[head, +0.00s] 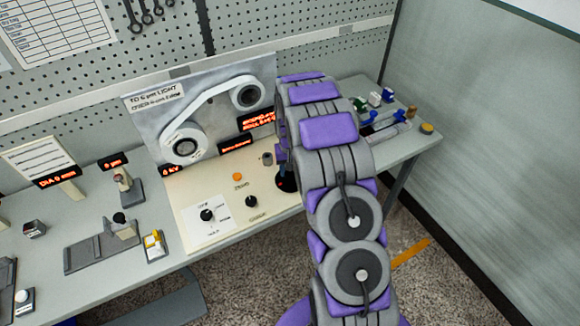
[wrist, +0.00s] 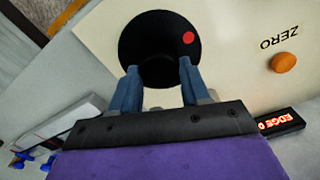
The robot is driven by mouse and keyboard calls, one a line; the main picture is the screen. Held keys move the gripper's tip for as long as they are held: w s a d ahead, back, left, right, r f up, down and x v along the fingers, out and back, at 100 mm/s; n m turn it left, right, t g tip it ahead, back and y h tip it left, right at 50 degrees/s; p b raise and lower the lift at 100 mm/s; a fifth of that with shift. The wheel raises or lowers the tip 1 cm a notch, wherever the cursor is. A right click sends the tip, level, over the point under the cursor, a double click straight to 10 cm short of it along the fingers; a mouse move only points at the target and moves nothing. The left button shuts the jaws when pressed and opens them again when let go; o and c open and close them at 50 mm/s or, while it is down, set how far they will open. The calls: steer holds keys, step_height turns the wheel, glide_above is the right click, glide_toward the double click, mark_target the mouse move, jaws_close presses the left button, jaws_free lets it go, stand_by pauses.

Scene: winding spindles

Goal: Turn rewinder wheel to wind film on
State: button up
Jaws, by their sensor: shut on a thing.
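The rewinder wheel (wrist: 155,32) is a black disc with a red dot on its right side in the wrist view. In the head view the dark wheel (head: 288,184) shows at the panel's right, partly behind my arm. My gripper (wrist: 158,68) has its two blue fingers at the wheel, shut on a dark central part of it; the exact contact is hard to see. On the upright grey panel (head: 146,117), white film (head: 208,101) runs between a lower left spindle (head: 186,147) and an upper right spindle (head: 247,95).
The cream control plate (head: 228,220) carries an orange ZERO button (head: 237,177) and black knobs (head: 206,215). Lit red displays (head: 236,144) sit beside the film. Small fixtures stand on the bench to the left, blue-handled tools (head: 385,128) to the right.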

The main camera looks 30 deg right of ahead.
steer(key=shift+w+r+m, duration=0.1)
steer(key=shift+w+m, duration=0.05)
steer(key=shift+m, duration=0.45)
steer(key=o, duration=1.1)
steer(key=shift+c, duration=0.2)
step_height(320, 180, up, 17)
steer(key=p, duration=0.2)
steer(key=shift+d, duration=0.1)
